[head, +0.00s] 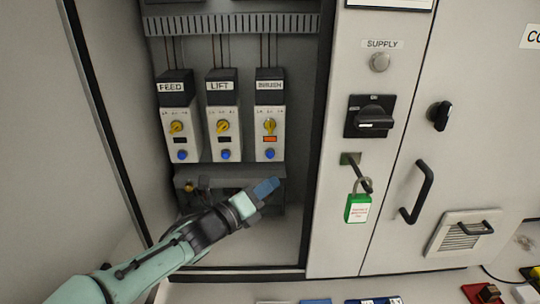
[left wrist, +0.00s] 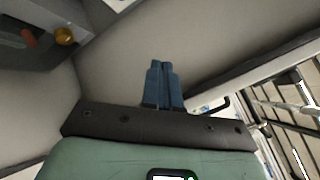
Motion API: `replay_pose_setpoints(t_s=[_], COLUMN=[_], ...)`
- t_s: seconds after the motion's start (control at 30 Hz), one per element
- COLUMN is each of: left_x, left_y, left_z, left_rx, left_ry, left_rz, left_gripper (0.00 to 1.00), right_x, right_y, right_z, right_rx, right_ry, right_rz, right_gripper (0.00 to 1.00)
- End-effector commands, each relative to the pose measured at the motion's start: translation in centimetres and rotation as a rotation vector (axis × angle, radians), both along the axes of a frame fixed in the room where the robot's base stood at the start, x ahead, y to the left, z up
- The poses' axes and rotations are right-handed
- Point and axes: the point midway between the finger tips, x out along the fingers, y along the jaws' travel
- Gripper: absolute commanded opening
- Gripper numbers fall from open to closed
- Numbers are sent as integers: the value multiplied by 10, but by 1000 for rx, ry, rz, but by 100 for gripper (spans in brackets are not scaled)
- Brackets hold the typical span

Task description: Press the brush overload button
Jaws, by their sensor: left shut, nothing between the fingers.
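The brush overload module (head: 269,115) is the rightmost of three white units with black tops in the open cabinet. It has a yellow dial (head: 269,125), an orange-lit window (head: 270,139) and a round blue button (head: 270,154) near its bottom. My left gripper (head: 270,184) is shut and empty, its blue fingertips in the picture just below the brush module, apart from the button. Its shut fingers also show in the left wrist view (left wrist: 160,80), where the button is not seen. My right gripper is not in view.
The feed (head: 181,120) and lift (head: 222,120) modules stand to the left, with blue buttons and dark windows. A grey terminal rail (head: 230,172) lies below. The right panel carries a black rotary switch (head: 370,117) and a green padlock (head: 358,208).

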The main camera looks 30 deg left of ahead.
Motion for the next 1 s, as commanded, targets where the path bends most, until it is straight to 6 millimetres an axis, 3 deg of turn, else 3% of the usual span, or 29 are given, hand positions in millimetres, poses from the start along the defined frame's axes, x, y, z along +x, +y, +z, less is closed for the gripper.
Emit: replay_pose_setpoints(t_s=[0.43,0.7,1.0], left_x=[51,69,71], left_y=[31,42,44], left_z=[4,0,0], left_rx=[-5,-3,-2], left_ry=[2,1,1], left_rz=[2,0,1], left_gripper=[0,0,0], right_x=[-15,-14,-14], right_y=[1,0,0], right_z=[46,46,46], right_rx=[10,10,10], right_ry=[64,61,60], right_rz=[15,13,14], right_gripper=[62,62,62])
